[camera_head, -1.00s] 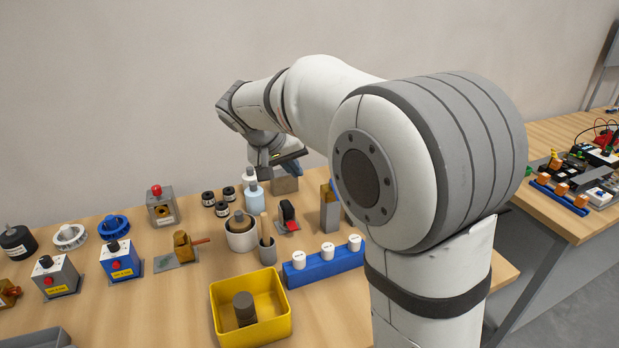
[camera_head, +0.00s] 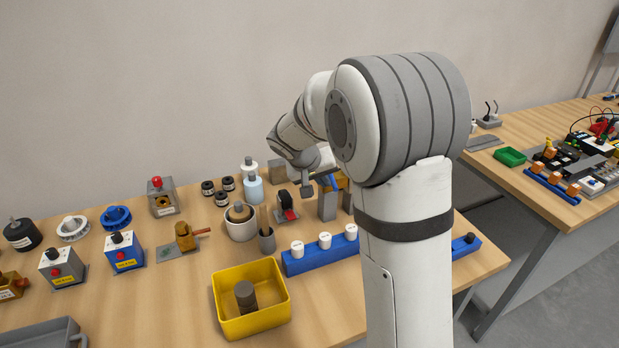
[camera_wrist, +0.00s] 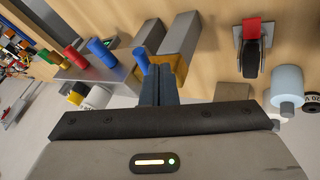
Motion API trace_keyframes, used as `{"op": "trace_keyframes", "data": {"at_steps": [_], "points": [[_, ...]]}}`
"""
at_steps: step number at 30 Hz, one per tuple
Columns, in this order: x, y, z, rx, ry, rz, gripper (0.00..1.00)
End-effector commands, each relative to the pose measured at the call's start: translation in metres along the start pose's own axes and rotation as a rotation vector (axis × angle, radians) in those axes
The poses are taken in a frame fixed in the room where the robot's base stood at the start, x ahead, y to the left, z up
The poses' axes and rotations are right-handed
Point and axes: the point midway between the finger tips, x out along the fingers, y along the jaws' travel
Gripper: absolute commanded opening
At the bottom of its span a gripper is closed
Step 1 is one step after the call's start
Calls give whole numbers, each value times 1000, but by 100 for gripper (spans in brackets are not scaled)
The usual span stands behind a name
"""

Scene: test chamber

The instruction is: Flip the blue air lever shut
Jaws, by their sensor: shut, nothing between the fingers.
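The blue air lever (camera_wrist: 141,60) shows as a short blue handle beside a brass-coloured valve body (camera_wrist: 174,68) in the wrist view. In the head view the lever (camera_head: 331,183) and the brass body (camera_head: 343,181) are partly hidden behind my arm. My gripper (camera_wrist: 158,72) is shut and empty, its fingertips just right of the blue handle in the wrist view. I cannot tell whether they touch it. In the head view my gripper (camera_head: 309,186) is close to the left of the lever.
Grey upright blocks (camera_wrist: 184,38) stand close to the valve. A red-and-black switch (camera_wrist: 252,45) and a pale blue bottle (camera_wrist: 287,84) are to the right. A plate with blue, green and red cylinders (camera_wrist: 76,57) lies left. A yellow bin (camera_head: 250,325) stands at the front.

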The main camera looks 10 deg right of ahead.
Motion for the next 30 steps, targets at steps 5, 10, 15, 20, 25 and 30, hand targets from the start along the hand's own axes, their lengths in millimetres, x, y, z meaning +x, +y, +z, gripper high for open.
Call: {"op": "trace_keyframes", "data": {"at_steps": [5, 10, 15, 20, 25, 30], "points": [[0, 0, 0, 0, 0, 0, 0], [2, 2, 2, -14, 7, -8, 0], [8, 9, 6, -95, 49, -47, 0], [8, 16, 6, -105, 51, -50, 0], [6, 18, 6, -107, 49, -49, 0], [6, 19, 6, -107, 49, -49, 0]]}}
